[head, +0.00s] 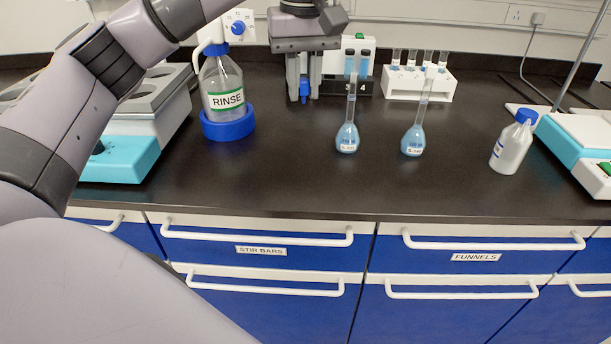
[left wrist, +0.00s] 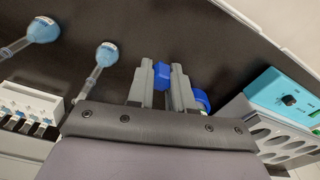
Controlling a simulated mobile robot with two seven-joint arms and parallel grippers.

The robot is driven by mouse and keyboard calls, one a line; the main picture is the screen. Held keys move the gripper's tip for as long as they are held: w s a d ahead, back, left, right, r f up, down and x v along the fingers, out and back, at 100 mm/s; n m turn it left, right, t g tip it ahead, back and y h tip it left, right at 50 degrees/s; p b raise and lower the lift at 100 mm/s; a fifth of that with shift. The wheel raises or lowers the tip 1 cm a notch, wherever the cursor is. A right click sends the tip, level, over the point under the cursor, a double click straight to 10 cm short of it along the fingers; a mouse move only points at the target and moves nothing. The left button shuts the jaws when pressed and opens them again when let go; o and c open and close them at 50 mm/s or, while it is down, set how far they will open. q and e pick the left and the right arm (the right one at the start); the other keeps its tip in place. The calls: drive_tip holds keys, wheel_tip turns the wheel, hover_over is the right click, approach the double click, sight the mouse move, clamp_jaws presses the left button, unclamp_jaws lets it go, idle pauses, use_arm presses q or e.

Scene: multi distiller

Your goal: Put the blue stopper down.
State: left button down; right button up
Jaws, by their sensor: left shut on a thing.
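My left gripper (head: 303,97) points down over the black bench near its back, right of the rinse bottle. It is shut on the blue stopper (head: 305,90), which shows between the fingers. In the left wrist view the stopper (left wrist: 161,76) sits between the two grey fingertips. I cannot tell whether the stopper touches the bench. Two long-necked flasks with light-blue liquid, the left one (head: 347,138) and the right one (head: 412,141), stand upright on the bench, their neck tops without blue stoppers. My right gripper is not in view.
The rinse bottle (head: 222,88) stands in a blue ring (head: 228,124) left of the gripper. A white tube rack (head: 420,84) and a machine with two tubes (head: 350,66) stand behind. A blue-capped bottle (head: 513,143) stands right. The front middle bench (head: 280,170) is clear.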

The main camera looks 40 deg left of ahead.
sight(305, 95)
use_arm(q)
wheel_tip(305, 95, down, 11)
drive_tip(key=shift+f+b, duration=0.2)
drive_tip(key=shift+b, duration=0.5)
drive_tip(key=shift+f, duration=2.3)
drive_tip(key=shift+f, duration=0.15)
drive_tip(key=c, duration=1)
unclamp_jaws()
drive_tip(key=shift+r, duration=0.2)
drive_tip(key=r, duration=1.2)
drive_tip(key=shift+s+d+p, duration=0.25)
drive_tip(key=shift+d+p, duration=0.05)
drive_tip(key=shift+p, duration=0.1)
